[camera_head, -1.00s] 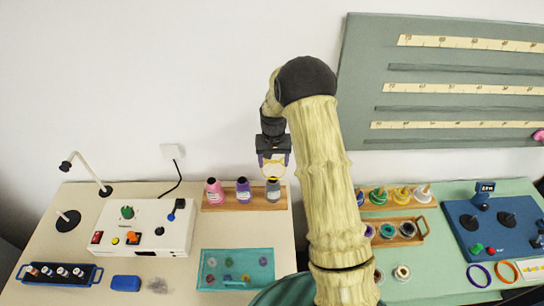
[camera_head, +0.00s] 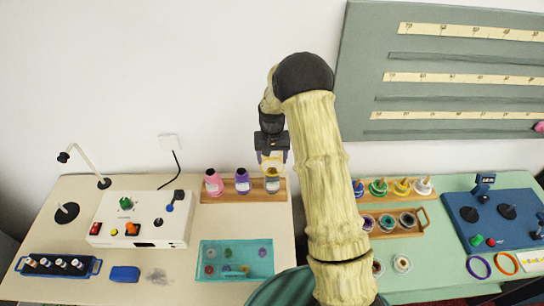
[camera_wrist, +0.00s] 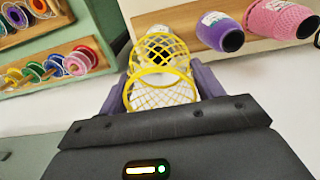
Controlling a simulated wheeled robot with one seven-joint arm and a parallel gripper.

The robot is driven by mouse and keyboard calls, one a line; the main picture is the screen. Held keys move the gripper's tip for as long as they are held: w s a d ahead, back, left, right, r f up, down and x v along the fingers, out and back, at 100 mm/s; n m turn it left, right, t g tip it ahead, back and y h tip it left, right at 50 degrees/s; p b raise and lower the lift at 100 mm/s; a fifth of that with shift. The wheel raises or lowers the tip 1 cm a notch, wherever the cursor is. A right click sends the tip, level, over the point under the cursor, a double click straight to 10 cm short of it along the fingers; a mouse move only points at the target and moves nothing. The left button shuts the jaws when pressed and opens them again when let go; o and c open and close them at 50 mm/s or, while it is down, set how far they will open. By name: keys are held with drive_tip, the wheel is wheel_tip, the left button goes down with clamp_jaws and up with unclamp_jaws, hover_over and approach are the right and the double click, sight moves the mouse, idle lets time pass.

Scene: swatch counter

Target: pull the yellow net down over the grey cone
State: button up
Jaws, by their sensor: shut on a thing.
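The grey cone (camera_head: 272,186) stands upright at the right end of a wooden rack on the left counter. In the wrist view the cone (camera_wrist: 178,62) shows pale with a dark top opening, seen through yellow mesh. My gripper (camera_head: 272,158), with purple fingers, is above the cone, pointing down and shut on the yellow net (camera_head: 272,168). In the wrist view the net (camera_wrist: 160,95) is an open ring between the fingers (camera_wrist: 163,85), its mesh reaching over the cone's upper part. How far down it reaches is unclear.
Purple (camera_head: 242,183) and pink (camera_head: 213,184) cones stand close to the left on the same rack (camera_head: 228,196). A teal tray (camera_head: 205,268) lies in front, a white control box (camera_head: 110,232) to the left. A spool rack (camera_head: 421,220) stands on the green counter.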

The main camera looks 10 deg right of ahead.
drive_tip(key=shift+f+b, duration=3.05)
drive_tip(key=shift+f, duration=1.95)
drive_tip(key=shift+s+f+b, duration=0.1)
drive_tip(key=shift+f+b, duration=0.2)
drive_tip(key=shift+f, duration=0.15)
drive_tip(key=o, duration=1)
wheel_tip(320, 180, up, 17)
drive_tip(key=b, duration=0.3)
drive_tip(key=shift+r, duration=0.2)
